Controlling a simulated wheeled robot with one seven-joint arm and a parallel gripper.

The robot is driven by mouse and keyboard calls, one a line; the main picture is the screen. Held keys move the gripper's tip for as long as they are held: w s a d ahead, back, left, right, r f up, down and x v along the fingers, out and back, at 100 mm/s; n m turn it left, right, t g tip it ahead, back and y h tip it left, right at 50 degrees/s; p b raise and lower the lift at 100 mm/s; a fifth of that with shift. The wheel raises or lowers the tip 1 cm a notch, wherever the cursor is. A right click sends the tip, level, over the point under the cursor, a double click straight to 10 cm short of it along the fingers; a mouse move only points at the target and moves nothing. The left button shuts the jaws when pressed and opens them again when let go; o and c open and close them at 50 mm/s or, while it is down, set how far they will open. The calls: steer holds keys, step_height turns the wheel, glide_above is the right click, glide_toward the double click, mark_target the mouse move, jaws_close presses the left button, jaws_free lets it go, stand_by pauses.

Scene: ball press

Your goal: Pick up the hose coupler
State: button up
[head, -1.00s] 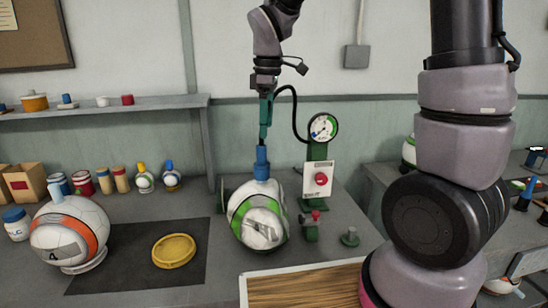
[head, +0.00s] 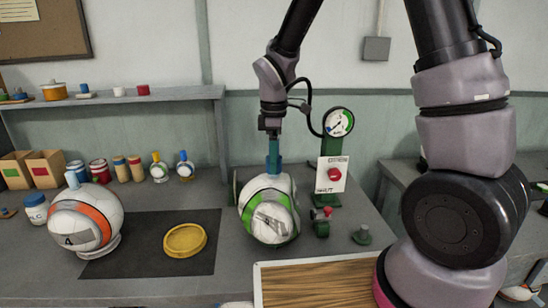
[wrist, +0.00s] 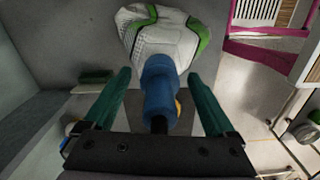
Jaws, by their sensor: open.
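The hose coupler (head: 274,167) is a blue upright cylinder on top of the white and green ball (head: 268,216). My gripper (head: 273,147) points down over it, with its green fingers at the coupler's upper part. In the wrist view the coupler (wrist: 158,92) stands between the two open fingers (wrist: 158,76), with a gap on each side. The white and green ball (wrist: 165,38) shows beyond it. Where the black hose (head: 310,115) meets the coupler is hidden in the head view.
A gauge (head: 338,122) on a green stand with a red button (head: 335,174) is right of the ball. A white and orange ball (head: 85,217) and a yellow dish (head: 185,240) are to the left. A shelf (head: 150,97) runs behind. A wooden board (head: 320,285) lies in front.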

steer(key=shift+f, duration=0.4)
jaws_close()
